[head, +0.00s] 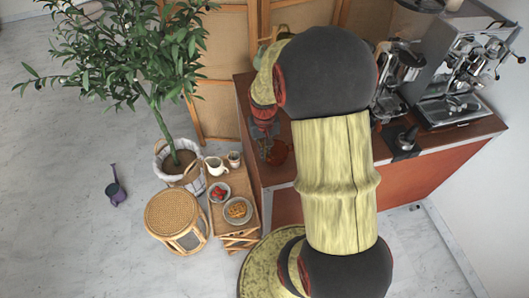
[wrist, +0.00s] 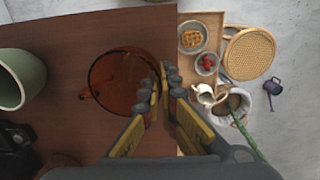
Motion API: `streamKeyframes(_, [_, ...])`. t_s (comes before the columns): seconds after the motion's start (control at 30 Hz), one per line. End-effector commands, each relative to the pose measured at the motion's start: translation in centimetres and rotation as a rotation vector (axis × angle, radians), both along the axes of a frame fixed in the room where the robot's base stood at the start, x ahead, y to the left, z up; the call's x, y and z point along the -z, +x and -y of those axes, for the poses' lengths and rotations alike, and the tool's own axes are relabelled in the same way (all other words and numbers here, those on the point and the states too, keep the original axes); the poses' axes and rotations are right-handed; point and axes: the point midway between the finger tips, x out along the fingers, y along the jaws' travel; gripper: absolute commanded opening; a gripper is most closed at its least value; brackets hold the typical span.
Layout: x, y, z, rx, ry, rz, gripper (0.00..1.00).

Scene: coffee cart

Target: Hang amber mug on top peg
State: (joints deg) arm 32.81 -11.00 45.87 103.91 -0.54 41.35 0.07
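The amber mug (wrist: 112,78) is see-through orange and stands upright on the brown counter (wrist: 70,35), its open mouth facing the wrist camera and its handle at the left. In the head view the mug (head: 278,153) is near the counter's left end. My gripper (wrist: 165,80) is at the mug's right wall. Its fingertips are close together, one over the mouth and one outside, with the wall between them. In the head view my gripper (head: 263,140) points down beside the mug. No peg can be made out; my arm hides part of the counter.
A green mug (wrist: 22,78) stands left of the amber mug in the wrist view. A coffee machine (head: 455,65) fills the counter's right part. Beyond the left edge are a low wooden table with a waffle plate (head: 238,210), a wicker stool (head: 176,212) and a potted tree (head: 180,160).

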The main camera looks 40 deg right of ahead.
Motion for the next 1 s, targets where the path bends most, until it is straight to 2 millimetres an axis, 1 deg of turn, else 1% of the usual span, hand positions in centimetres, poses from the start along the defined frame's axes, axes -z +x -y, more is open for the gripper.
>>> streamKeyframes(0.07, [0.39, 0.05, 0.05, 0.0, -0.001, 0.002, 0.0])
streamKeyframes(0.27, [0.34, 0.05, 0.06, 0.0, -0.002, 0.003, 0.0])
streamKeyframes(0.4, [0.72, 0.04, 0.05, 0.0, -0.001, 0.002, 0.0])
streamKeyframes(0.8, [0.66, 0.04, 0.05, -0.001, -0.001, 0.002, 0.23])
streamKeyframes(1.0, [0.66, 0.04, 0.05, -0.001, -0.001, 0.002, 0.23])
